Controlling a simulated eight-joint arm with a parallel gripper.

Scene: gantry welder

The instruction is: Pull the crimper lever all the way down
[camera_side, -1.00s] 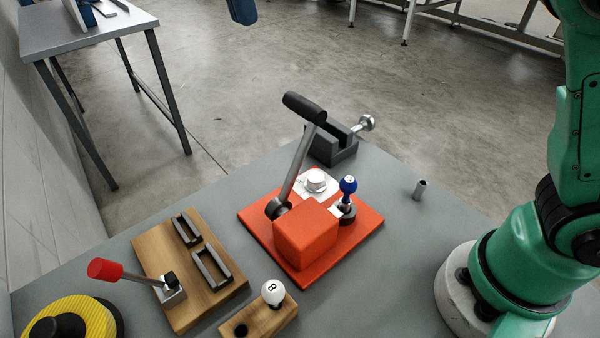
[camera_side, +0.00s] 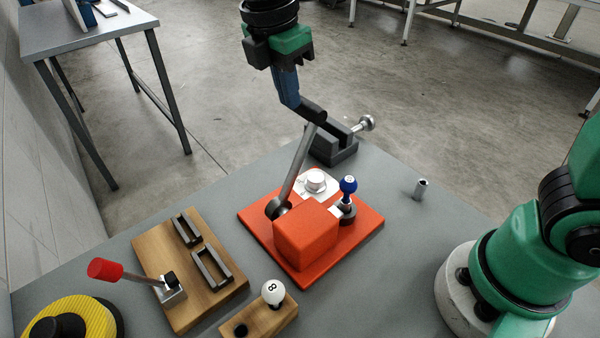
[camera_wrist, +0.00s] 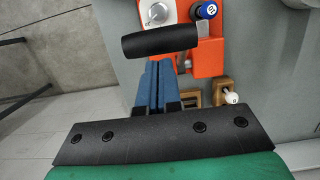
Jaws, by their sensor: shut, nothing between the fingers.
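The crimper is an orange base with an orange block (camera_side: 306,233), and its metal lever (camera_side: 297,165) leans up to a black grip (camera_side: 312,111). The lever stands raised, tilted toward the back right. My gripper (camera_side: 295,108) is shut and empty, with blue fingers pointing down at the black grip in the side view. The fingertips overlap the grip's left part there; I cannot tell whether they touch. In the wrist view the closed fingertips (camera_wrist: 158,66) lie just below the black grip (camera_wrist: 160,41). The lever's lower end is hidden there.
A dark vise (camera_side: 335,147) stands behind the crimper. A blue ball knob (camera_side: 348,184) and a white dial (camera_side: 316,181) sit on the orange base.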

